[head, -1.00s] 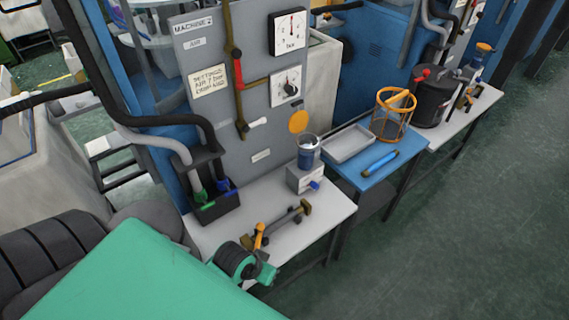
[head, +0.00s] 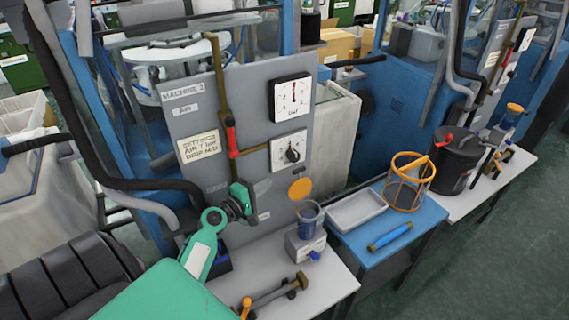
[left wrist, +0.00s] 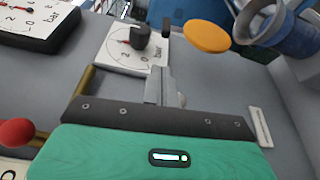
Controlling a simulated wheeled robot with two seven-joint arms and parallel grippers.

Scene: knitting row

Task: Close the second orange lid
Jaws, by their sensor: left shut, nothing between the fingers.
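A round orange lid (head: 300,188) stands upright, open, behind the rim of a clear and blue cup (head: 310,213) on a small grey box. In the left wrist view the lid (left wrist: 206,37) shows at the upper right, beside the blue cup (left wrist: 285,35). My left gripper (head: 259,189) is raised in front of the grey panel, left of the lid and apart from it. Its fingers (left wrist: 166,92) are shut and empty. My right gripper is not in view.
The grey panel (head: 249,110) with gauges and a brown pipe with a red handle (head: 231,138) stands behind my gripper. An orange basket (head: 408,182), white tray (head: 356,210) and blue tool (head: 390,236) lie to the right. Brass fittings (head: 280,293) lie in front.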

